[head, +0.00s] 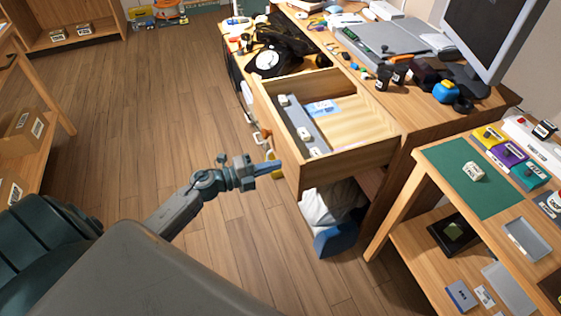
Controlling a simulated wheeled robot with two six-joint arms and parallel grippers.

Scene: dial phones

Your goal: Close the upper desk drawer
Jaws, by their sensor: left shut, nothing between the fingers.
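The upper desk drawer (345,159) stands pulled out from the wooden desk (408,122). Its inside shows a grey strip with small white pieces and a blue-and-white card. My left gripper (272,168) is shut and empty. It is at the drawer's left side in the picture, near the front panel's lower part. I cannot tell whether the fingertips touch the panel. My right gripper is not in view.
A black dial phone (268,60) sits on the surface behind the drawer. A monitor (500,35) and small items crowd the desktop. A side table with a green mat (475,190) stands at the right. Floor is clear at left.

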